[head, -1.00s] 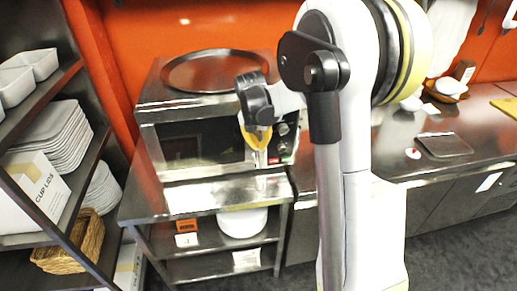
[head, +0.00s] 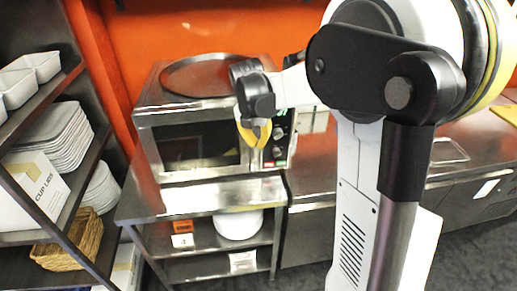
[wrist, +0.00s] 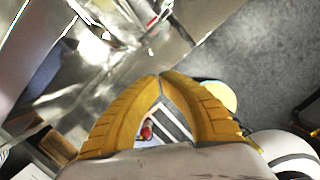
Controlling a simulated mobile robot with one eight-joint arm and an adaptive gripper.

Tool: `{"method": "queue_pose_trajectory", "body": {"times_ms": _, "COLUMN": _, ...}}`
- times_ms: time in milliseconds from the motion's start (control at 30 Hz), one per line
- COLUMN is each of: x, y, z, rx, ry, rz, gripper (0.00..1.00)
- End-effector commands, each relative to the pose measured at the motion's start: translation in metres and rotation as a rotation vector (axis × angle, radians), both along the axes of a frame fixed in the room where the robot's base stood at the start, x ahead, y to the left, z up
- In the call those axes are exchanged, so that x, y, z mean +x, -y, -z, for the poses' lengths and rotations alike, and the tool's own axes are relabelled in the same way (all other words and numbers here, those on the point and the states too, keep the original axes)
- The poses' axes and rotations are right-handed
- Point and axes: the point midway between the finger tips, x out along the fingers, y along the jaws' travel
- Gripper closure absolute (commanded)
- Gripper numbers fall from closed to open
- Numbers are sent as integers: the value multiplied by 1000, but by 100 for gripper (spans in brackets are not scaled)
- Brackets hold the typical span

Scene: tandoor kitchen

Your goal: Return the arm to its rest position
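My gripper (head: 256,140) hangs at the end of my folded arm, in front of the right part of the steel oven (head: 165,115) in the head view. Its yellow fingers point down. In the wrist view my gripper (wrist: 160,76) has its two yellow fingertips together, with a small gap between the fingers further back. Background shows through that gap, and I see nothing held. My white and black arm links fill much of the right half of the head view and hide part of the counter.
A round dark tray (head: 210,74) lies on the oven. The oven stands on a steel table (head: 150,202) with shelves below, holding a white bowl (head: 238,224). Shelves with white dishes (head: 58,140) and a wicker basket (head: 75,245) stand left. A steel counter (head: 470,140) runs right.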

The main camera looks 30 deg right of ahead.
Motion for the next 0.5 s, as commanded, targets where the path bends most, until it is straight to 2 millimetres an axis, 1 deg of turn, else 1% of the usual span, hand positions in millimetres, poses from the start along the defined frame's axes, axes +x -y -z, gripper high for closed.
{"method": "queue_pose_trajectory", "body": {"times_ms": 33, "x": -3, "y": 0, "z": -10, "rx": 0, "ry": -1, "rz": 1, "gripper": 100}}
{"method": "queue_pose_trajectory", "body": {"times_ms": 100, "x": -5, "y": 0, "z": -18, "rx": 0, "ry": -1, "rz": 1, "gripper": 100}}
{"method": "queue_pose_trajectory", "body": {"times_ms": 200, "x": -7, "y": -1, "z": -25, "rx": 0, "ry": -1, "rz": 1, "gripper": 100}}
{"method": "queue_pose_trajectory", "body": {"times_ms": 400, "x": -8, "y": -1, "z": -27, "rx": 1, "ry": 0, "rz": 4, "gripper": 100}}
{"method": "queue_pose_trajectory", "body": {"times_ms": 500, "x": -14, "y": -7, "z": -28, "rx": 13, "ry": 27, "rz": 60, "gripper": 100}}
